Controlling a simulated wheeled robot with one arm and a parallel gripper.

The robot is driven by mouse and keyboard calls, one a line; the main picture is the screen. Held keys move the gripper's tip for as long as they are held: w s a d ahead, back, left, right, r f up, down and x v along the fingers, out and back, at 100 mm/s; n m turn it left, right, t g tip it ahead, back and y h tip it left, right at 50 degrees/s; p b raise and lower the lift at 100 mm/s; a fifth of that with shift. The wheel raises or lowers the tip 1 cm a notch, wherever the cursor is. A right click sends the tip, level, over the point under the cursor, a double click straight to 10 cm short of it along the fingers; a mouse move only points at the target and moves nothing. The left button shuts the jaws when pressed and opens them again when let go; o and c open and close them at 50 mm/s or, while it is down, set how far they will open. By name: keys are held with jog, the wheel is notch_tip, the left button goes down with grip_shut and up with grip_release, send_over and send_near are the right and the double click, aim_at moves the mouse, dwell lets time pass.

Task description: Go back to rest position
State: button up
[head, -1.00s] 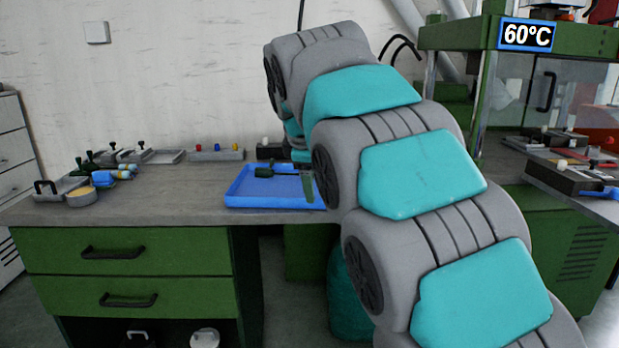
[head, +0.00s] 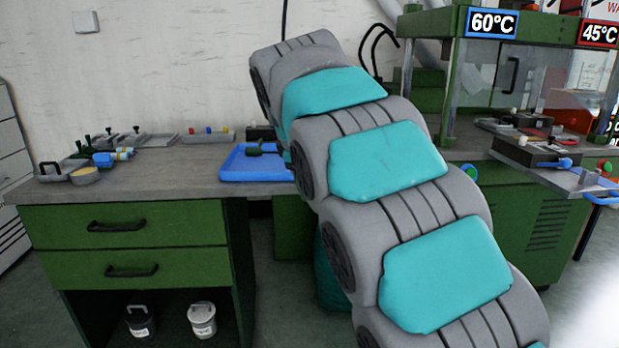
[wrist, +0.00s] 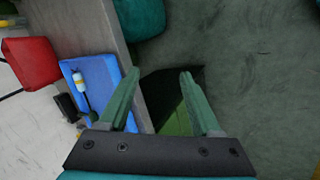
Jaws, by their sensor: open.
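My gripper (wrist: 160,88) shows in the wrist view with its two green fingers spread wide apart and nothing between them. It hangs over the edge of the workbench, with the floor and a green cabinet side below. In the head view my grey and teal arm reaches over the bench front and hides the gripper. A blue tray (head: 235,175) lies on the bench left of my arm and holds a dark-handled tool (head: 254,149). The tray also shows in the wrist view (wrist: 110,65), left of the fingers.
The workbench (head: 150,180) carries several small trays and tools at the back left. A green press (head: 428,100) with a 60°C display (head: 492,21) stands at the right, with a side table (head: 562,180) of parts in front. Two pots sit below the drawers.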

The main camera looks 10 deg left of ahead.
jog(key=s+d+f+m+g, duration=0.2)
jog(key=s+d+f+m, duration=0.25)
jog(key=s+d, duration=0.45)
jog(key=s+d+f+m+g, duration=0.2)
jog(key=s+d+f+m, duration=0.25)
jog(key=s+d, duration=0.45)
jog(key=s+d+f+m+g, duration=0.1)
jog(key=s+f, duration=0.3)
jog(key=s, duration=0.4)
jog(key=s+d+f+m+g, duration=0.1)
jog(key=s+d+f+m, duration=0.2)
jog(key=s+f, duration=0.2)
jog(key=s+d+f+m+g, duration=0.1)
jog(key=s+d+f+m, duration=0.1)
jog(key=s, duration=0.9)
notch_tip(320, 180, down, 3)
jog(key=shift+d+r+m+g+y, duration=0.15)
jog(key=shift+d+m+g+y, duration=0.1)
jog(key=shift+m+g+y, duration=0.25)
jog(key=shift+s, duration=0.1)
